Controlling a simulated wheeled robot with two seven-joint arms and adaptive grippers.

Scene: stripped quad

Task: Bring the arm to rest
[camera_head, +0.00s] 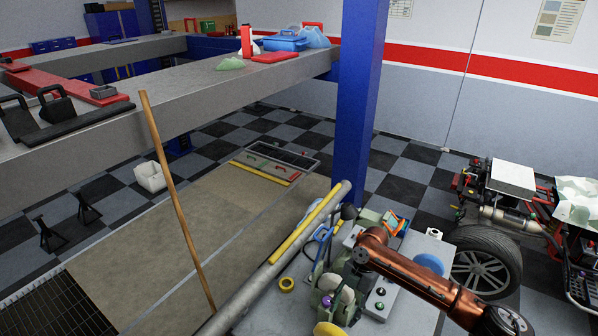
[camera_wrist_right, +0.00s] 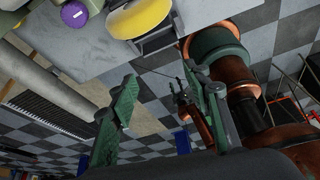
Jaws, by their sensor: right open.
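My right arm (camera_head: 425,280), copper coloured, reaches in from the lower right over the grey work surface (camera_head: 410,315) in the head view. Its wrist end is bent down among the clutter there, so the fingers are hard to make out in that view. In the right wrist view my right gripper (camera_wrist_right: 165,82) has its two green fingers spread apart, with nothing between them. Beyond the fingers are the work surface edge and the checkered floor. My left gripper shows in neither view.
A yellow round thing (camera_wrist_right: 140,16) and a purple round thing (camera_wrist_right: 74,14) lie on the surface near the right gripper. A yellow ring (camera_head: 287,285) and a blue disc (camera_head: 429,264) lie there too. A blue post (camera_head: 360,100) stands behind; a wheel (camera_head: 484,262) is at right.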

